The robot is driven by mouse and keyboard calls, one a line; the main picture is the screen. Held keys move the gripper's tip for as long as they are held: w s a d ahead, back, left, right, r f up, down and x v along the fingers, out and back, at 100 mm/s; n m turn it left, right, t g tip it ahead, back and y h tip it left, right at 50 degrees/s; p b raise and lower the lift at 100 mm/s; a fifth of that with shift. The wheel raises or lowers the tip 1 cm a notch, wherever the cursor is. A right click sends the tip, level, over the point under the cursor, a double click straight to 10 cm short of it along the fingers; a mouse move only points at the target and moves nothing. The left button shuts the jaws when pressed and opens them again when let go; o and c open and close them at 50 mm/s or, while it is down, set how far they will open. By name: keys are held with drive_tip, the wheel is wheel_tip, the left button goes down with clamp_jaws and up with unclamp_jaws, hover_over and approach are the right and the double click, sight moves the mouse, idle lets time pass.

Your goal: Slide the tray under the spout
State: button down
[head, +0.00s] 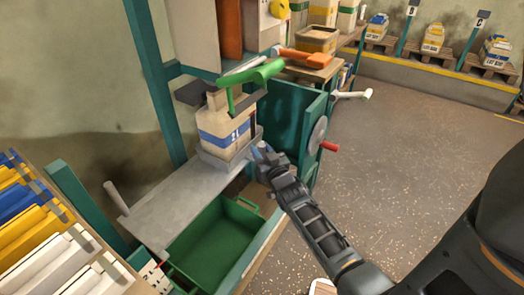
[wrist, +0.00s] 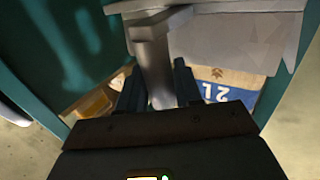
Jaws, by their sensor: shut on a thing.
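A shallow grey tray (head: 225,161) sits on a pale grey shelf (head: 165,212) in the head view. A beige bag (head: 224,125) with a blue band stands upright on it, below a green lever and dark grey parts. My gripper (head: 263,157) is at the tray's right side. In the wrist view my gripper (wrist: 157,88) is shut on a grey upright post (wrist: 153,55), whose join to the tray is unclear. The bag's blue label (wrist: 225,91) shows just right of the fingers. I cannot make out the spout's mouth clearly.
A green bin (head: 205,245) is below the shelf. A green panel (head: 295,115) with a grey wheel and red handle stands behind my gripper. Yellow, blue and white bundles (head: 45,225) fill the lower left. Open floor (head: 400,160) lies right.

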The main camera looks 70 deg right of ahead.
drive_tip(key=shift+s+d+r, duration=0.1)
drive_tip(key=shift+s+d, duration=0.05)
drive_tip(key=shift+d, duration=0.15)
drive_tip(key=c, duration=0.9)
unclamp_jaws()
drive_tip(key=v, duration=0.7)
drive_tip(key=shift+s+a+p, duration=0.2)
drive_tip(key=shift+a+p, duration=0.1)
